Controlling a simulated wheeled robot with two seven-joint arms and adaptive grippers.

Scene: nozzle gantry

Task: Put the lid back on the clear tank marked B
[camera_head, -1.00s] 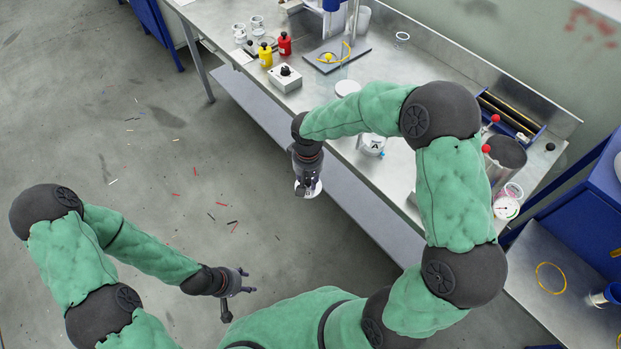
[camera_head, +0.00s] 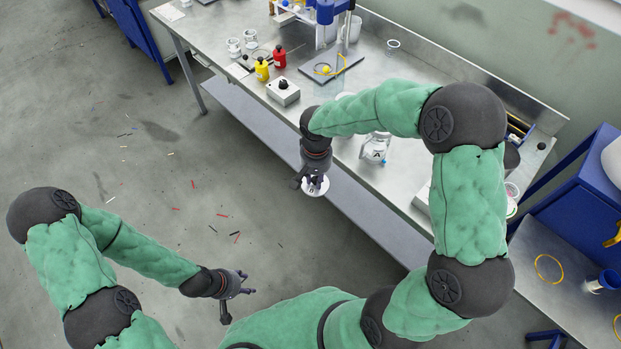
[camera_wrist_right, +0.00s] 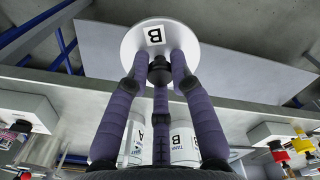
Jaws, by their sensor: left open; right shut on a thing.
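The white round lid (camera_head: 316,190) marked B is in my right gripper (camera_head: 312,180), held in the air off the bench's front edge. In the right wrist view my dark fingers (camera_wrist_right: 159,66) are shut on the lid (camera_wrist_right: 155,33), whose B label faces the camera. The tank with a B label (camera_wrist_right: 182,138) stands behind my fingers in that view, partly covered. In the head view I cannot make it out; my right arm hides part of the bench. A clear tank marked A (camera_head: 375,151) stands on the bench. My left gripper (camera_head: 236,290) is open and empty over the floor.
Floor before the bench is open, with scattered scraps.

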